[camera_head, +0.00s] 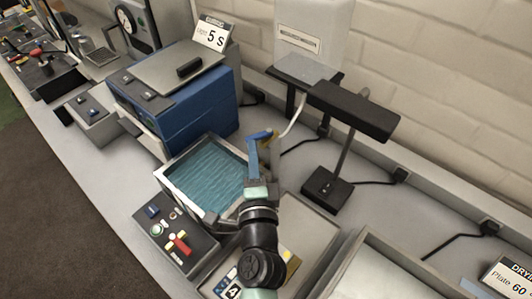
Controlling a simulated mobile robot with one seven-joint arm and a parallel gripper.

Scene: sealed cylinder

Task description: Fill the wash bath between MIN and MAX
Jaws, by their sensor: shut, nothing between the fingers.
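The wash bath (164,177) is an open, pale-rimmed square basin left of centre. Blue-green rippled water (207,174) covers its visible inside. No MIN or MAX marks are legible, so I cannot tell the level against them. My gripper (252,148) is shut and empty at the bath's right edge, beside a blue lever-like part (264,135). I cannot tell whether they touch. A pale curved tube (296,118) shows just right of that part. My arm hides the bath's lower right corner.
A blue machine (190,105) stands behind the bath. A control box (174,238) with buttons and a red handle sits in front. A black lamp (340,150) stands to the right. A white tank (312,30) is at the wall.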

